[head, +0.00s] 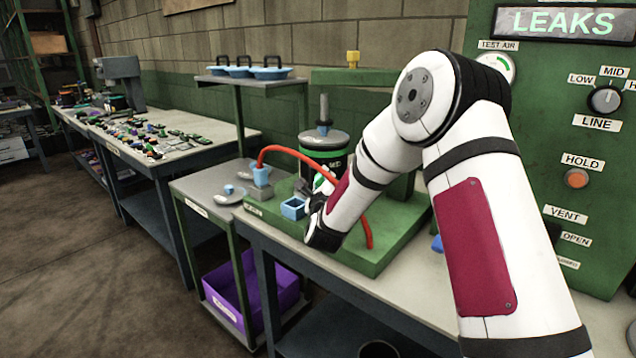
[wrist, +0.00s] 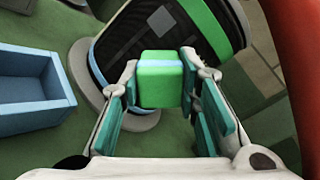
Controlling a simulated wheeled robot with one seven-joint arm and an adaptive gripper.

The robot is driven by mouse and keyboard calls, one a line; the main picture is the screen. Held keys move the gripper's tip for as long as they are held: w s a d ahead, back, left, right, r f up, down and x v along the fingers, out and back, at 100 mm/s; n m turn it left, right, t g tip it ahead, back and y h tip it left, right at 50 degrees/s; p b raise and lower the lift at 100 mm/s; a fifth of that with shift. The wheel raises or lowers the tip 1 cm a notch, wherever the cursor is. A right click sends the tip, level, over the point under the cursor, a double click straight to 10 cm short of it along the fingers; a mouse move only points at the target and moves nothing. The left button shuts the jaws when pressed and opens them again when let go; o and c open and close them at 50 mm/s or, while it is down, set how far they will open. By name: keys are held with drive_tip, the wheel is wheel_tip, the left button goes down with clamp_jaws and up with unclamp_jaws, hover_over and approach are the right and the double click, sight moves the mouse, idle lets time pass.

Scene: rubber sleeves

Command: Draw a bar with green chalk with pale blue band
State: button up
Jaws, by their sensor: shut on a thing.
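The green chalk (wrist: 160,88) with its pale blue band is a squarish block in the middle of the wrist view. My gripper (wrist: 160,76) is shut on it, one finger on each side. The band runs across the chalk's upper end. Behind the chalk in the wrist view stands a black cylinder with a green band (wrist: 211,24); I cannot tell whether they touch. The cylinder (head: 322,158) stands on the green bench plate in the head view. There, my wrist is just in front of it, and the fingers and chalk are largely hidden.
An open blue box (wrist: 28,122) lies left of my gripper; it also shows in the head view (head: 293,208). A red hose (head: 328,172) arcs past the cylinder and lies close to my wrist. A green control panel (head: 545,130) rises at the right.

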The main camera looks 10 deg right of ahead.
drive_tip(key=shift+s+d, duration=0.2)
drive_tip(key=shift+d, duration=0.45)
drive_tip(key=shift+s+d, duration=0.15)
drive_tip(key=shift+d, duration=0.45)
drive_tip(key=shift+w+b, duration=0.1)
drive_tip(key=shift+b, duration=0.2)
drive_tip(key=shift+a, duration=0.1)
drive_tip(key=shift+w+a+b, duration=0.3)
drive_tip(key=shift+a+b, duration=0.05)
drive_tip(key=shift+a, duration=0.6)
drive_tip(key=shift+w+a+b, duration=0.25)
drive_tip(key=shift+a+b, duration=0.1)
drive_tip(key=shift+a, duration=0.6)
drive_tip(key=shift+p+v, duration=0.75)
drive_tip(key=shift+v, duration=2.25)
drive_tip(key=shift+s, duration=0.1)
